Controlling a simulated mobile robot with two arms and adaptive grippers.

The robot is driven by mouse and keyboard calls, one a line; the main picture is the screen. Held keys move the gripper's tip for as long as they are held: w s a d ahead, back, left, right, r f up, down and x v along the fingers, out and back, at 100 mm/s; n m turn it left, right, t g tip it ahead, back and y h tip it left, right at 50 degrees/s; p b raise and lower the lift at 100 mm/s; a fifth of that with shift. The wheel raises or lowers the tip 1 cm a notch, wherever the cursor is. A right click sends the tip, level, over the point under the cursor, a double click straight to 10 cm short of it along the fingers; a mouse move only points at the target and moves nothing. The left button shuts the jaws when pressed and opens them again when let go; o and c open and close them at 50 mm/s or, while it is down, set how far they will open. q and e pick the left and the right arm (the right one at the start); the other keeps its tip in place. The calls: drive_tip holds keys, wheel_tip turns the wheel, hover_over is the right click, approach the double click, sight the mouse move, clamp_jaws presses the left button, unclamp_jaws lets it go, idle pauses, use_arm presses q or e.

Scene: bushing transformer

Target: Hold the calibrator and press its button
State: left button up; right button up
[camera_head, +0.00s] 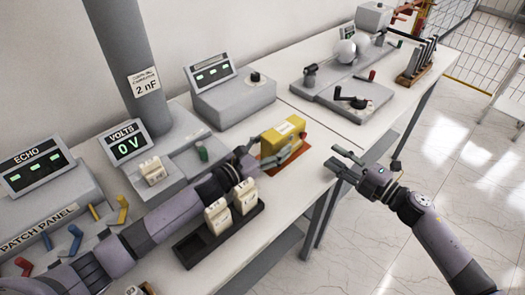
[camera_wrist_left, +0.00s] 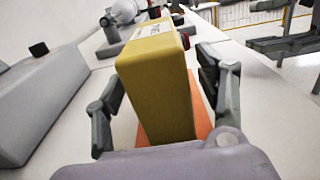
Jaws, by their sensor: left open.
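The calibrator is a yellow box (camera_head: 283,137) with a pale label on top, standing on an orange-red mat (camera_head: 292,160) near the table's front edge. In the left wrist view the calibrator (camera_wrist_left: 158,85) stands upright between the fingers of my left gripper (camera_wrist_left: 165,105). The fingers are spread, with a visible gap on each side. A small dark red knob, perhaps the button (camera_wrist_left: 185,40), shows at its right side. In the head view my left gripper (camera_head: 268,155) reaches the calibrator from the left. My right gripper (camera_head: 345,163) is open and empty, right of the calibrator, off the front edge.
A dark tray (camera_head: 190,252) with several cream blocks lies below my left arm. A grey meter box (camera_head: 232,98) stands behind the calibrator, and a grey unit with a crank (camera_head: 355,102) stands farther right. Bare white table (camera_head: 318,145) lies right of the mat.

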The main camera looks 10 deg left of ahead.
use_arm(q)
drive_tip(key=shift+x, duration=1.1)
drive_tip(key=shift+c, duration=0.6)
clamp_jaws()
use_arm(e)
clamp_jaws()
drive_tip(key=shift+a, duration=0.1)
idle(0.8)
